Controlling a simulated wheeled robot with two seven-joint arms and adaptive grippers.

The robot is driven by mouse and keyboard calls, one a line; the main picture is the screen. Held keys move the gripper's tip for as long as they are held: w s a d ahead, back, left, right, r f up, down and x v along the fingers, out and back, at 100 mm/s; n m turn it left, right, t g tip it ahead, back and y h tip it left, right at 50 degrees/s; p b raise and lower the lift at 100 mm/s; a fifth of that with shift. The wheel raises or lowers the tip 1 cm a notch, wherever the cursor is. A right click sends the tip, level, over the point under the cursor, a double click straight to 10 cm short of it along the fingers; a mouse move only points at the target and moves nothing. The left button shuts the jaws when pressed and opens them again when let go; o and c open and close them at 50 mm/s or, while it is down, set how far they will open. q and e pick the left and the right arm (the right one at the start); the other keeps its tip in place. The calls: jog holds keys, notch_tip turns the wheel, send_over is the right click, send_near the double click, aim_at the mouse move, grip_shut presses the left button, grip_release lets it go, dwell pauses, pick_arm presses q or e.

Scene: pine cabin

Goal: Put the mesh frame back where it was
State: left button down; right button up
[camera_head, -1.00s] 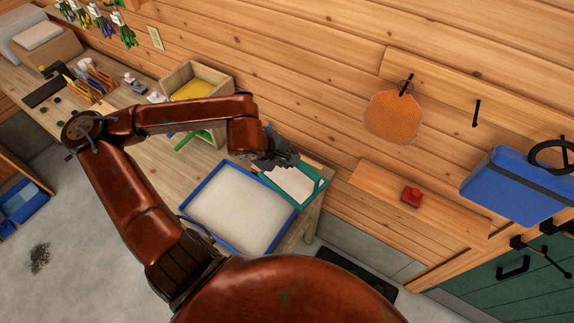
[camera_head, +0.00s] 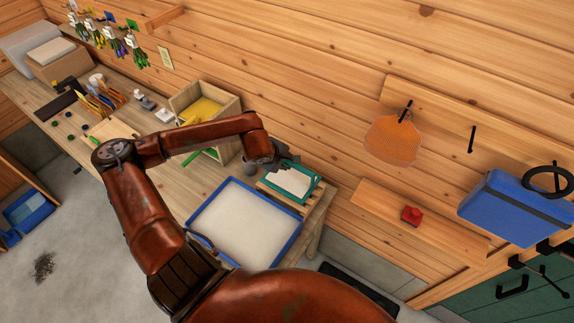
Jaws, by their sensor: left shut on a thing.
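The mesh frame (camera_head: 285,194), a teal-green rectangle with a white inner surface, is at the right end of the workbench, behind the blue-rimmed tray (camera_head: 205,208). My left gripper (camera_head: 284,163) is shut on its far left edge. The frame is at a low wooden slatted rack (camera_head: 265,188), which shows along its near left side. I cannot tell whether it rests on the rack or is held just above it. The fingertips are partly hidden against the frame. My right gripper is not in view.
The blue-rimmed tray holds a pale, whitish fill. A wooden box (camera_head: 232,110) with yellow inside stands behind my left arm. An orange mesh piece (camera_head: 392,141) hangs on a wall peg. A red object (camera_head: 411,215) sits on a wall ledge at right.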

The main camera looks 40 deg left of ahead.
aim_at(287, 172)
pick_arm(q)
jog(key=shift+w+a+f, duration=0.25)
jog(key=shift+w+f, duration=0.05)
jog(key=shift+f, duration=0.15)
jog(key=shift+w+a+f, duration=0.25)
jog(key=shift+w+f, duration=0.05)
jog(key=shift+f, duration=0.15)
notch_tip(287, 172, down, 3)
jog(key=shift+w+a+f+p, duration=0.1)
jog(key=shift+a+f+p, duration=0.1)
jog(key=shift+p, duration=0.7)
jog(key=shift+d, duration=0.15)
jog(key=shift+f, duration=0.1)
jog(key=c, duration=2.3)
grip_release()
jog(key=o, duration=0.4)
